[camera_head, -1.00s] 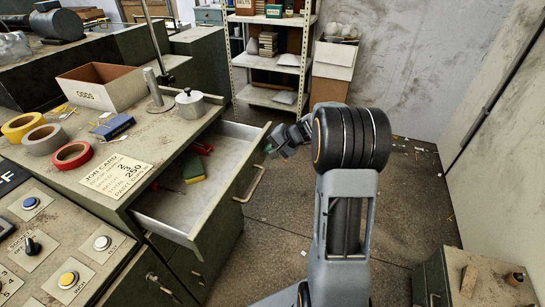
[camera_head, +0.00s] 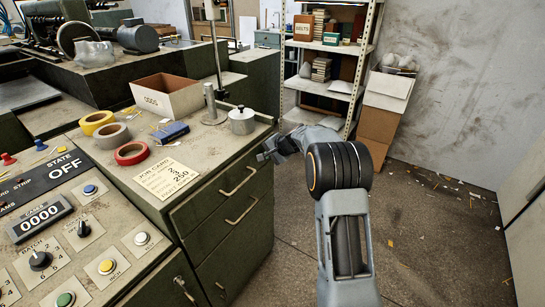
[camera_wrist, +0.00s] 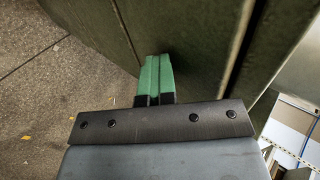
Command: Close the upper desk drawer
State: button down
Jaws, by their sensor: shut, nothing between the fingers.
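The upper desk drawer (camera_head: 222,186) is in, its dark green front looking flush with the desk (camera_head: 200,150). Its bar handle (camera_head: 239,181) shows on the front. The inside of the drawer is hidden. My gripper (camera_head: 262,157) is near the far right end of the drawer front, just under the desktop edge. In the wrist view, its green fingertips (camera_wrist: 154,74) are together and empty, pointing at a dark green panel (camera_wrist: 185,40). I cannot tell whether they touch it.
A second drawer handle (camera_head: 242,211) is below. On the desktop are a metal pot (camera_head: 242,121), an open carton (camera_head: 167,97), tape rolls (camera_head: 131,153) and a job card (camera_head: 167,178). Shelving (camera_head: 330,62) stands behind. The floor (camera_head: 420,240) at right is mostly clear.

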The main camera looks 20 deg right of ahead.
jog(key=shift+w+a+r, duration=0.15)
jog(key=shift+w+r, duration=0.05)
dwell(0.3)
jog(key=s+d+r+b, duration=0.2)
jog(key=s+d+r, duration=0.4)
jog(key=s+d, duration=0.25)
jog(key=s+f+g, duration=0.2)
jog(key=s+f, duration=0.2)
jog(key=s+a+r+n+h+p, duration=0.3)
jog(key=s+a+r+n+p, duration=0.2)
jog(key=s, duration=0.8)
jog(key=s+a+r+n+g+h+p, duration=0.1)
jog(key=s+a+r+n+h+p, duration=0.2)
jog(key=s, duration=1)
notch_tip(320, 180, up, 6)
jog(key=a+n+p, duration=0.2)
jog(key=p, duration=0.3)
jog(key=shift+a+g, duration=0.25)
jog(key=shift+g, duration=0.05)
